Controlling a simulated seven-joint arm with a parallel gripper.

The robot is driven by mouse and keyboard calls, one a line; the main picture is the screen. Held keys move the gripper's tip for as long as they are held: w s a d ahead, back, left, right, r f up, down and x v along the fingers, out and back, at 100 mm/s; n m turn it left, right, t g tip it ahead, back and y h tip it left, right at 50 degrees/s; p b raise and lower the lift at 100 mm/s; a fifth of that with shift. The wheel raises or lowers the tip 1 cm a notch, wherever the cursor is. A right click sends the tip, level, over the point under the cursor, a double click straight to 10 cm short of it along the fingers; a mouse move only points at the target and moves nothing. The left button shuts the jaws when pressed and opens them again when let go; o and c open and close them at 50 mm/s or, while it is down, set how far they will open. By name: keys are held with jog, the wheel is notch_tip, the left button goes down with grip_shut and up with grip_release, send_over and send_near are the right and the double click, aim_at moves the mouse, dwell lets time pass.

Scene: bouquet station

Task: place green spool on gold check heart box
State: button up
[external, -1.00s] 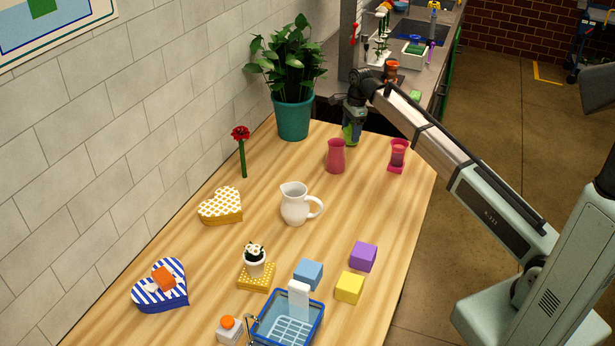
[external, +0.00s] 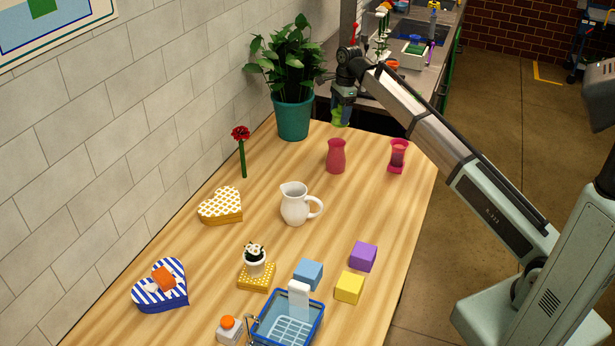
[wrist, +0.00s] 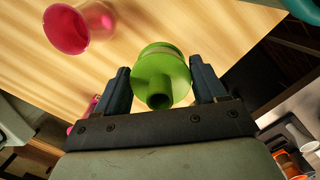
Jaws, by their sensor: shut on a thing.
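My gripper (external: 342,102) is at the far end of the wooden table, to the right of the potted plant. It is shut on the green spool (wrist: 160,75), which sits between the two fingers in the wrist view. The spool (external: 341,119) also shows below the gripper in the external view, and it appears lifted at the table's far edge. The gold check heart box (external: 220,206), with a gold and white patterned lid, lies on the left side of the table near the wall. Its top looks bare.
A red flower (external: 242,150) stands just behind the heart box. A white pitcher (external: 296,204), a pink vase (external: 336,156) and a pink hourglass-shaped thing (external: 398,156) stand on the table. The plant pot (external: 293,116) is close to my gripper. Striped heart box (external: 161,287), blocks and blue basket (external: 288,320) are nearer.

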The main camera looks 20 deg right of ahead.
jog(key=s+a+r+n, duration=0.1)
jog(key=s+a, duration=0.2)
jog(key=a, duration=0.7)
jog(key=s+a+r+n, duration=0.1)
jog(key=s+a, duration=0.2)
jog(key=a, duration=0.7)
jog(key=r, duration=0.2)
send_over(222, 203)
jog(key=shift+m, duration=0.3)
jog(key=shift+d+f, duration=0.2)
jog(key=shift+f, duration=2.2)
jog(key=shift+d+f, duration=0.15)
jog(key=shift+f, duration=2.25)
jog(key=shift+f, duration=0.1)
jog(key=o, duration=1.1)
jog(key=shift+c, duration=0.2)
notch_tip(222, 203, up, 12)
jog(key=d, duration=0.1)
jog(key=shift+w+d, duration=0.15)
jog(key=shift+d, duration=0.05)
